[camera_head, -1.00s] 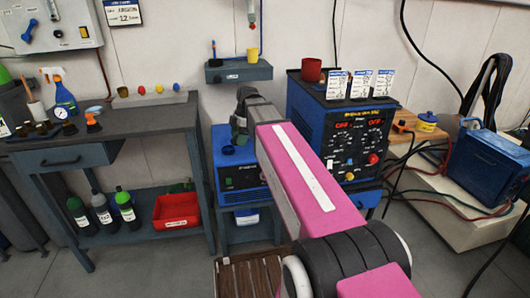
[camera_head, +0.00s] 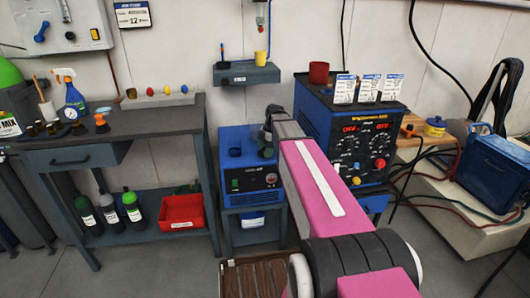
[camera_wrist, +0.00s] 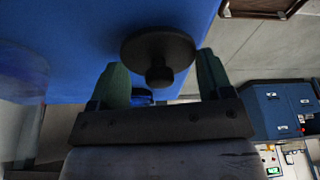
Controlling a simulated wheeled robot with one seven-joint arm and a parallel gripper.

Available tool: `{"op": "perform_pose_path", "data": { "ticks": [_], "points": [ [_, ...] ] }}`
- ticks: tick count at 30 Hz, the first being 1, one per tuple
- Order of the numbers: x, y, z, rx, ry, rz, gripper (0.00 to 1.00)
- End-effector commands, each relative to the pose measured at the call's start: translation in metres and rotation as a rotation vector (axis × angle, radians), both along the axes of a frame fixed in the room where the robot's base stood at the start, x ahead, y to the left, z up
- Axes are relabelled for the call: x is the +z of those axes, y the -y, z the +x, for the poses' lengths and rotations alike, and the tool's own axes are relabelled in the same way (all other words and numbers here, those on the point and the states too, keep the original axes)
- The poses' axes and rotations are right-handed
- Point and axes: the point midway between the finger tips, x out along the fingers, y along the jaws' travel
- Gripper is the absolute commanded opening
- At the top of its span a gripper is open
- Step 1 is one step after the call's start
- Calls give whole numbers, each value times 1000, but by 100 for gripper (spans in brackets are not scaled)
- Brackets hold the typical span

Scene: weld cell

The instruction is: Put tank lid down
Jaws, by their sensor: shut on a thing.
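My gripper (camera_wrist: 162,80) has its two dark green fingers on either side of a dark round lid with a knob (camera_wrist: 158,47), which I take as the tank lid. The fingers are shut on its rim. The lid is over a blue surface (camera_wrist: 70,30) in the wrist view. In the head view my gripper (camera_head: 267,145) is over the top right of the blue unit (camera_head: 242,183), and the lid cannot be made out clearly. Whether the lid touches the blue surface cannot be told.
The blue welder (camera_head: 345,140) with a red cup (camera_head: 319,72) and cards stands just right of my arm. A grey wall shelf (camera_head: 246,74) is above the blue unit. A workbench (camera_head: 150,118) is at left, with a red bin (camera_head: 182,212) below.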

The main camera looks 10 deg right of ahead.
Motion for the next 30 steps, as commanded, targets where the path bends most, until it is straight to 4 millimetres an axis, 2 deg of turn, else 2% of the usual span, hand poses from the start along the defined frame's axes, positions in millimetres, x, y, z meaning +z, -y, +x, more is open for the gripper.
{"op": "perform_pose_path", "data": {
  "ticks": [3,14,15,17,26,30],
  "points": [
    [-12,0,0,0,0,0,50],
    [-14,0,0,0,0,0,50],
    [-14,0,0,0,0,0,83],
    [-14,0,0,0,1,0,98],
    [-13,0,0,0,1,0,98],
    [-4,2,1,0,1,0,98]
  ]
}}
